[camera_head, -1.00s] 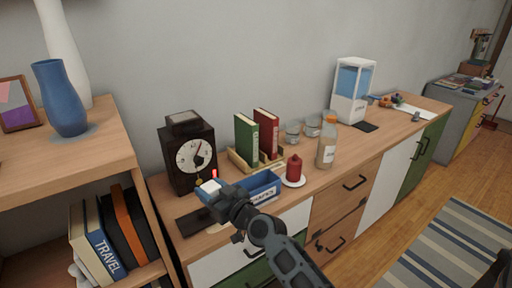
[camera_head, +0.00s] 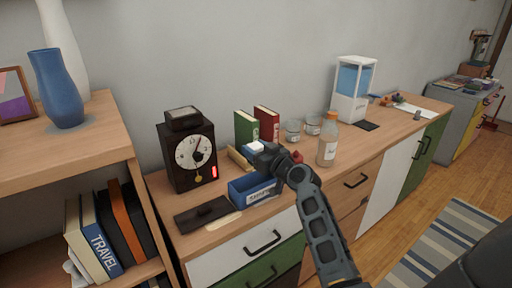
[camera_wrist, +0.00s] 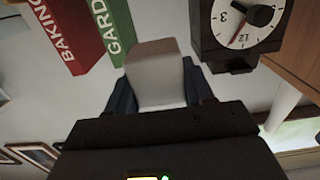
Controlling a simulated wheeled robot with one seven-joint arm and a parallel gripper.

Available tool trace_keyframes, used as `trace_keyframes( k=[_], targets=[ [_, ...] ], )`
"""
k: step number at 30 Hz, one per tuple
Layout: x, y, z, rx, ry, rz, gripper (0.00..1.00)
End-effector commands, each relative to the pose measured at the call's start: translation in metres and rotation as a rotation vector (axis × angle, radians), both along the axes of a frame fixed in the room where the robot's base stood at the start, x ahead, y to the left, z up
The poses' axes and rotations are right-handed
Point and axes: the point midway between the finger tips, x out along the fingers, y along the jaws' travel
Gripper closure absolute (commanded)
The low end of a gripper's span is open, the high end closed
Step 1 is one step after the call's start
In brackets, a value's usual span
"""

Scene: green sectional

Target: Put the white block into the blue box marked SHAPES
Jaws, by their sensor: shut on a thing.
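The white block (camera_wrist: 155,72) is held between the fingers of my gripper (camera_wrist: 160,95), which fills the lower part of the wrist view. In the head view my gripper (camera_head: 262,152) is above the dresser top, over the back part of the blue box marked SHAPES (camera_head: 240,190). The white block (camera_head: 254,147) shows there as a small pale patch at the fingertips. The box stands on the dresser near its front edge, and its label faces forward. My gripper and wrist hide part of the box's right side and the books behind.
A black clock (camera_head: 188,152) stands left of the box, with a dark flat tray (camera_head: 203,214) in front of it. Green and red books (camera_head: 266,122) stand behind my gripper. A bottle (camera_head: 328,142) and glass jars (camera_head: 293,131) stand to the right.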

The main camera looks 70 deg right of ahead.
Motion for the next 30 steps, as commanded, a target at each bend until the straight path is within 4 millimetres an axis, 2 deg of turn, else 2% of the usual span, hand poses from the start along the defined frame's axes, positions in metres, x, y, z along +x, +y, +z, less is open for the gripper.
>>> trace_keyframes(
  k=[1,6,17,18,26,30],
  targets=[
    [0.000,0.000,-0.010,0.002,-0.001,-0.001,0.83],
    [0.000,0.000,-0.026,0.001,0.000,-0.002,0.83],
    [0.000,0.000,-0.029,-0.001,-0.001,-0.001,0.83],
    [0.000,0.000,-0.029,-0.001,-0.001,-0.001,0.44],
    [0.000,0.000,-0.029,-0.001,-0.001,-0.001,0.20],
    [0.000,0.000,-0.029,-0.001,-0.001,-0.001,0.19]
  ],
)
